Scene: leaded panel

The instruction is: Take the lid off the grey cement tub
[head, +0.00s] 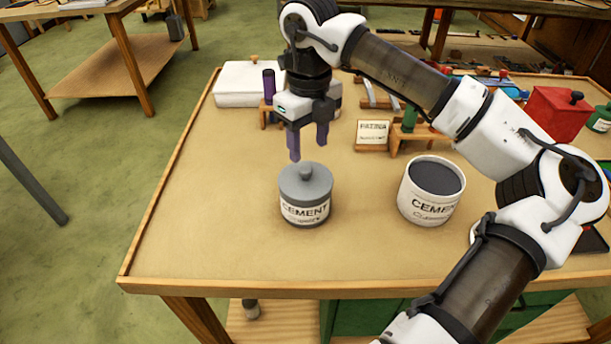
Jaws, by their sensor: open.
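The grey cement tub (305,213) stands upright on the workbench, left of the bench's middle, with a label reading CEMENT. Its grey lid (293,184) with a round knob (306,172) sits on top of it. My gripper (308,150) points down above the lid, with its fingers apart and nothing between them. The fingertips appear a little above the knob and apart from it; the exact gap is hard to tell.
A white cement tub (416,207), lidless with dark grey contents, stands to the right. Behind are a PATINA card (373,133), a wooden rack (421,137), a white box (238,84) and a red box (556,113). The bench (215,245) is clear at front left.

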